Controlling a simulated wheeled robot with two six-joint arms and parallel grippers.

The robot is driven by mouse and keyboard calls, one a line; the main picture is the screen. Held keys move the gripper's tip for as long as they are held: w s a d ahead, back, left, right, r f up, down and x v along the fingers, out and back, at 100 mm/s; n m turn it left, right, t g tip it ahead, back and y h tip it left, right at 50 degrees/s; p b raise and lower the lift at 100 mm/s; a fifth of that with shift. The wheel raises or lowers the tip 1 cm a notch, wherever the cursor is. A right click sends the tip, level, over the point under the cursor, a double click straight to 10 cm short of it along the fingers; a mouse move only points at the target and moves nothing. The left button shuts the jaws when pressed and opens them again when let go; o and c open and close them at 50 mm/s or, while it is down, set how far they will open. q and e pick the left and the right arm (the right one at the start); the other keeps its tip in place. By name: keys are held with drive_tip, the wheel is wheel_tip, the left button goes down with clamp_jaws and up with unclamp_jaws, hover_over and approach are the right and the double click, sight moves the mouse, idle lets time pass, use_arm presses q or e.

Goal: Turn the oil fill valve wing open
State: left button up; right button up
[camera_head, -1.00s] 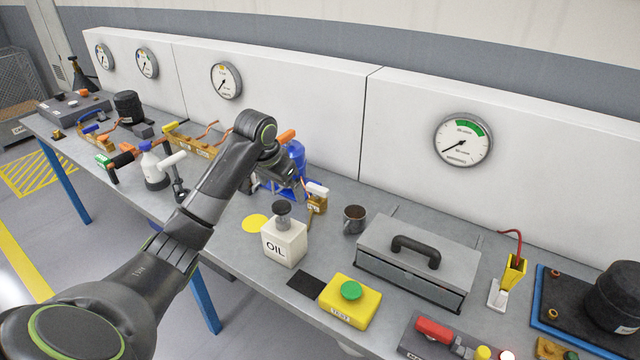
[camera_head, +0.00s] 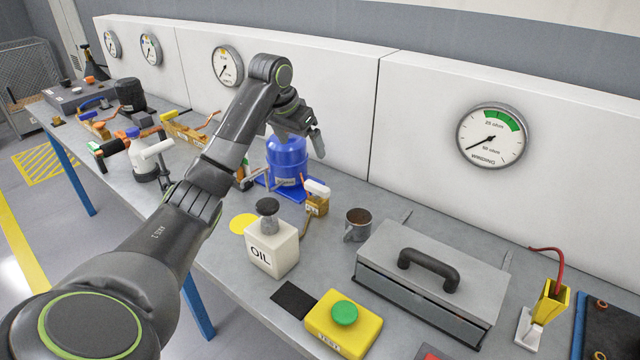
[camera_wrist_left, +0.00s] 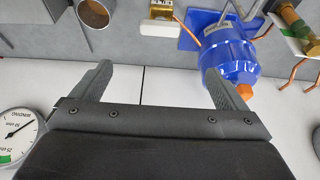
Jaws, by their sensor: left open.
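A small brass valve (camera_head: 316,207) with a white wing (camera_head: 317,188) stands beside the blue compressor (camera_head: 287,160); no label on it is readable. The valve (camera_wrist_left: 161,9) and its white wing (camera_wrist_left: 161,29) also show at the top of the left wrist view, beyond the fingertips. My left gripper (camera_head: 300,135) is above the blue compressor, up and left of the valve in the head view. My right gripper is not in view.
A white OIL container (camera_head: 271,247), a metal cup (camera_head: 357,224) and a grey toolbox (camera_head: 425,307) stand near the valve. A yellow box with a green button (camera_head: 344,315) is at the bench front. The white back panel (camera_head: 345,120) rises close behind my gripper.

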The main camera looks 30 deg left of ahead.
use_arm(q)
approach(317, 185)
drive_tip(key=p+x, duration=0.1)
drive_tip(key=x, duration=0.5)
drive_tip(key=shift+w+f+p, duration=0.1)
drive_tip(key=shift+f+p, duration=0.25)
drive_tip(key=shift+p, duration=0.05)
drive_tip(key=shift+x, duration=0.85)
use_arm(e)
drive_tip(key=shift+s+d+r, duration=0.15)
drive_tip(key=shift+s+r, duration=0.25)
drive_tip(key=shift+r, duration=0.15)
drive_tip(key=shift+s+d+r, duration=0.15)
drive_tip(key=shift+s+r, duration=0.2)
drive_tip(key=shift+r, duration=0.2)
use_arm(q)
drive_tip(key=shift+c, duration=0.3)
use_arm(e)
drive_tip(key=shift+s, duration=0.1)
use_arm(q)
drive_tip(key=c, duration=0.9)
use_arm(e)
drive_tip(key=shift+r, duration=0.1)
